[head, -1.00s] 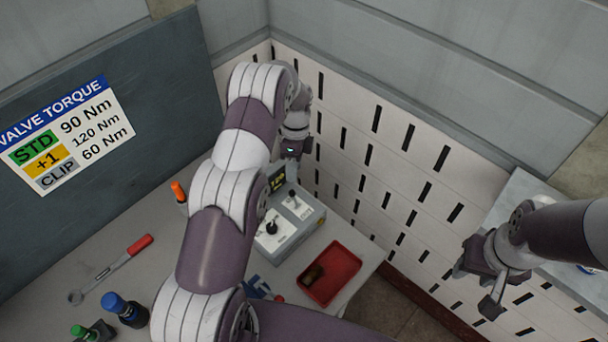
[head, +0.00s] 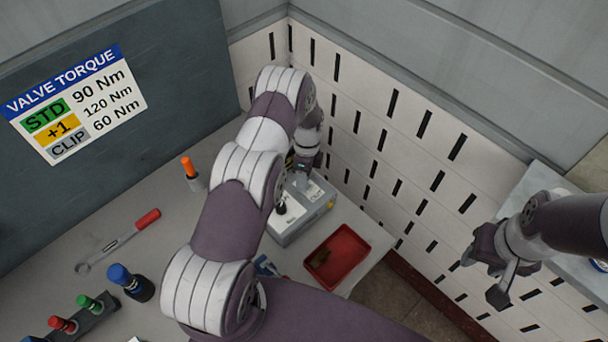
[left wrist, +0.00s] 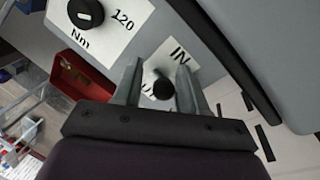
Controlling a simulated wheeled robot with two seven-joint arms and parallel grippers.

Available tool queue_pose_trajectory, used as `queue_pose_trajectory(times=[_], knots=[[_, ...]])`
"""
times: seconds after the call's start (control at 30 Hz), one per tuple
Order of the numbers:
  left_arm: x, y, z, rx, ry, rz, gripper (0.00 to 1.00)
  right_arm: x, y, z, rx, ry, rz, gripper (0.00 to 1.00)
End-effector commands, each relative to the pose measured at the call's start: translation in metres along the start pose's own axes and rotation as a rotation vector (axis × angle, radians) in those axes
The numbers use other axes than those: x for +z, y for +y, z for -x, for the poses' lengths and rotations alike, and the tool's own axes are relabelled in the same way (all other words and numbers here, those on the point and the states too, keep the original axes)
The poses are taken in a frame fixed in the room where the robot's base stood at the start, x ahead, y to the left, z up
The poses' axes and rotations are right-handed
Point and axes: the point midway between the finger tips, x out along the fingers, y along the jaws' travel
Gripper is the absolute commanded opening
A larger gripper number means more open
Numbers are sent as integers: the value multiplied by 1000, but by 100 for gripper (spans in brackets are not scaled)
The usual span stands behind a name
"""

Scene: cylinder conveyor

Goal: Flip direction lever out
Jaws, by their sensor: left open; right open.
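The grey control box (head: 318,212) stands on the bench at the back corner. It has a black dial (head: 281,207) and a white lever plate marked "IN" (left wrist: 181,54). The lever's black round knob (left wrist: 163,89) shows in the left wrist view, seen end-on between the fingers of my left gripper (left wrist: 157,88). The fingers are open on either side of it, with gaps visible. In the head view my left gripper (head: 302,172) is over the back of the box and hides the lever. My right gripper (head: 502,278) is open and empty, away at the right.
A red tray (head: 350,243) with a dark part in it lies right of the box. A wrench (head: 118,241), an orange-topped tool (head: 188,169) and several coloured-cap tools stand or lie at the left. A slotted white wall (head: 400,150) stands close behind the box.

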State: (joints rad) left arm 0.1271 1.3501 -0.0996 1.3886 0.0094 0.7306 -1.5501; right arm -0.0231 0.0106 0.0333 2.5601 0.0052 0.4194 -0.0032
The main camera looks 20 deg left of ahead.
Motion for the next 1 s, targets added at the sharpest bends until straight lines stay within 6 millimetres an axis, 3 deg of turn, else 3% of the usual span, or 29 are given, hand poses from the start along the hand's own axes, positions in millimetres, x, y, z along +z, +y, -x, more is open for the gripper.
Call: queue_pose_trajectory(times=[0.17,0.3,0.77,1.0], knots=[[0,0,0,-1,0,0,41,0,0,-1,0,0,0,43],[0,0,0,-1,0,0,0,0,0,-1,0,0,0,43],[-3,0,0,-37,-56,10,0,1,0,-7,0,0,0,43],[-10,3,-3,-129,-198,38,0,3,0,-27,0,0,0,43]])
